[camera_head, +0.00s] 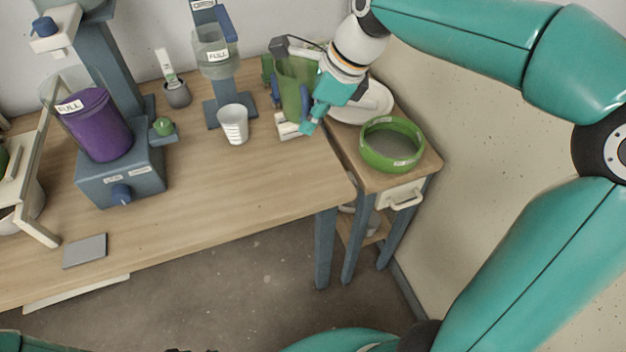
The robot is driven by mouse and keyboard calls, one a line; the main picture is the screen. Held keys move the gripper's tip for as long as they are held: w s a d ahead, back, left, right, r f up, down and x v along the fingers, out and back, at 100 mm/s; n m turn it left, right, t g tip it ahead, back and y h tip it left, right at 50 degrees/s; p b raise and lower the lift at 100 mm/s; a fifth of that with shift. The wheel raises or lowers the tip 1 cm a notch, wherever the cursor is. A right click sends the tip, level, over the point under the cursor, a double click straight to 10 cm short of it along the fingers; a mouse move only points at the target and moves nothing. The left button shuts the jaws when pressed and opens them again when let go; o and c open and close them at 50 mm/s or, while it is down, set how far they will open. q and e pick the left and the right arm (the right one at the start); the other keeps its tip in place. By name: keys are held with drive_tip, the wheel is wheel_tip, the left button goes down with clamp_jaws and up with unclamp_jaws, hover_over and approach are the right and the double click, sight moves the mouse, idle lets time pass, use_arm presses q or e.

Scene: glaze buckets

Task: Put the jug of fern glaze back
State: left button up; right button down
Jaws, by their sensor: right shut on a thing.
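The jug of fern glaze is a green, see-through jug (292,82) near the back right of the wooden table (230,185). It looks upright. My right gripper (310,118) is at its right side, at the blue handle (304,97), and is shut on the jug. The gripper and wrist hide part of the jug's right side. I cannot tell whether its base touches what is under it. My left gripper is not in view.
A white measuring cup (234,125) and a blue dispenser stand (213,105) are left of the jug. A green sieve ring (391,144) and white plate (366,106) occupy the side cabinet. The table's front middle is clear.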

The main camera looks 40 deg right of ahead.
drive_tip(key=f+b, duration=0.1)
drive_tip(key=f, duration=0.5)
drive_tip(key=f+m+b, duration=0.1)
drive_tip(key=f, duration=0.6)
drive_tip(key=s+f+m+b, duration=0.1)
drive_tip(key=f, duration=0.5)
drive_tip(key=shift+d+f+h+b, duration=0.2)
drive_tip(key=shift+f+h+b, duration=0.1)
drive_tip(key=shift+b, duration=0.1)
drive_tip(key=shift+r, duration=0.1)
drive_tip(key=c, duration=1.2)
unclamp_jaws()
drive_tip(key=p+v, duration=0.1)
drive_tip(key=v, duration=1.1)
drive_tip(key=shift+s+p, duration=0.15)
drive_tip(key=shift+p, duration=0.15)
